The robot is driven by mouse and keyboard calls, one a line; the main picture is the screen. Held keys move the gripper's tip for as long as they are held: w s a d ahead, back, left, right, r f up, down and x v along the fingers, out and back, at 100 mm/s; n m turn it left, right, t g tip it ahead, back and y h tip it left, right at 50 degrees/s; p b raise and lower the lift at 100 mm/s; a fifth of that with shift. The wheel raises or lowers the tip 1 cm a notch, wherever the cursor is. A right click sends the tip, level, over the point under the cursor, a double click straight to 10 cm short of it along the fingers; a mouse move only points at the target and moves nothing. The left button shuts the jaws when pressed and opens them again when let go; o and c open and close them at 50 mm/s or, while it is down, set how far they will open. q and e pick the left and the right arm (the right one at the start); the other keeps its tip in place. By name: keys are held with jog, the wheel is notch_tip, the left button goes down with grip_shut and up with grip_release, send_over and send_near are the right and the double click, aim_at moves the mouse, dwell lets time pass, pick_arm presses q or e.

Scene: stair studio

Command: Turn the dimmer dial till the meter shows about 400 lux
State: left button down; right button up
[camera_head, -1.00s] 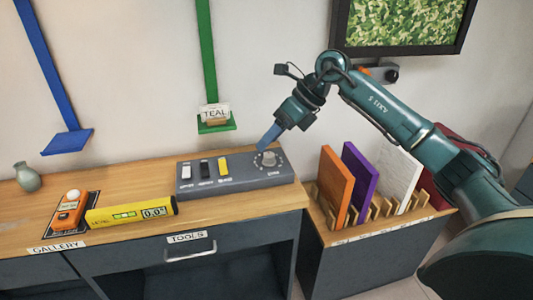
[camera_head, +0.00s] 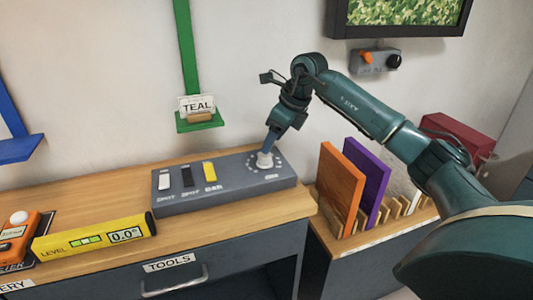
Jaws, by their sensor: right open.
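The dimmer dial (camera_head: 264,160) is a pale round knob on the right end of a grey control box (camera_head: 225,187), which lies on the wooden counter. Three sliders, white, black and yellow, stand left of it. My right gripper (camera_head: 268,150) is open, its fingertips right at the dial; I cannot tell if they touch it. The orange light meter (camera_head: 16,240) with a white dome lies at the far left, partly cut off by the frame edge; its reading is too small to read. My left gripper is out of view.
A yellow level (camera_head: 95,237) showing 0.0° lies in front of the box. A rack holds an orange panel (camera_head: 340,185) and a purple panel (camera_head: 370,183) at the right. A green wall ledge (camera_head: 200,122) labelled TEAL hangs behind. A wall box with knobs (camera_head: 378,62) is at upper right.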

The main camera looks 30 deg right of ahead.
aim_at(265, 159)
jog(key=x, duration=0.5)
jog(key=shift+w+a+f, duration=0.1)
jog(key=shift+f, duration=0.05)
jog(key=shift+c, duration=0.4)
jog(key=c, duration=0.9)
